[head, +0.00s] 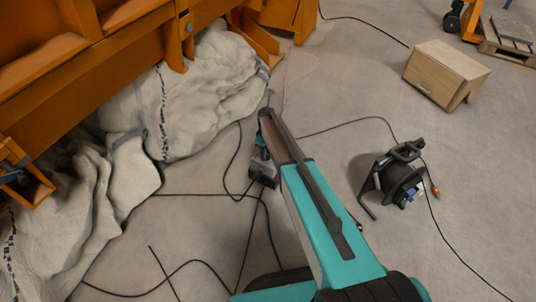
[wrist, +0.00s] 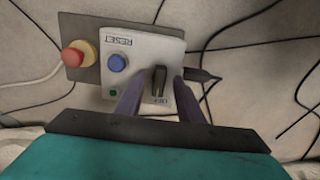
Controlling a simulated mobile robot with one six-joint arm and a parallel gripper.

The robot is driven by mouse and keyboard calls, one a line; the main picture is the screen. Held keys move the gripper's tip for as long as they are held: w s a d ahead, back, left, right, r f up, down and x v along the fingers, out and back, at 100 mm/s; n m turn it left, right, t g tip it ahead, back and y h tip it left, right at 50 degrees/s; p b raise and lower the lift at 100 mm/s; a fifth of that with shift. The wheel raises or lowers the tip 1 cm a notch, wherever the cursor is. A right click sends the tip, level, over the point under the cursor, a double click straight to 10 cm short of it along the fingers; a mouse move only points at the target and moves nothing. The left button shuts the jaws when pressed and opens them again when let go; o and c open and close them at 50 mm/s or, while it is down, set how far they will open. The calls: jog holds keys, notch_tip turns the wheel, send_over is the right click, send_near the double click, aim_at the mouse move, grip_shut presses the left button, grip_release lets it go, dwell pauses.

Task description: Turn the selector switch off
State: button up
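The selector switch (wrist: 158,82) is a black knob on a pale panel (wrist: 143,44) in the wrist view. Its handle stands roughly upright in the picture, with small upside-down lettering below it, partly hard to read. My gripper (wrist: 160,77) is open, one finger on the left and one on the right of the knob. Small gaps seem to show beside the knob; I cannot tell whether either finger touches it. In the head view the grey control box (head: 262,173) is small, under the far end of my arm, and the switch cannot be made out.
Cables cross the floor. A cable reel (head: 398,182) and wooden box (head: 446,73) stand right; white sacks (head: 205,95) and an orange frame (head: 110,65) lie left.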

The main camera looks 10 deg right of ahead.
notch_tip(320, 180, up, 13)
jog(key=p, duration=0.2)
dwell(0.4)
dwell(0.4)
jog(key=s+d+f+m+g+p, duration=0.15)
jog(key=s+p, duration=0.45)
jog(key=s, duration=0.7)
jog(key=s+f+g+p, duration=0.25)
jog(key=s+p, duration=0.35)
jog(key=s, duration=0.7)
jog(key=s+r+m+p, duration=0.2)
jog(key=s+r+m, duration=0.1)
jog(key=s, duration=1.1)
jog(key=s+r+m+g+p, duration=0.1)
jog(key=s+m, duration=0.4)
jog(key=s, duration=0.9)
jog(key=shift+d+r+m+p, duration=0.3)
jog(key=shift+r+m+p, duration=0.05)
jog(key=shift+r+p, duration=0.6)
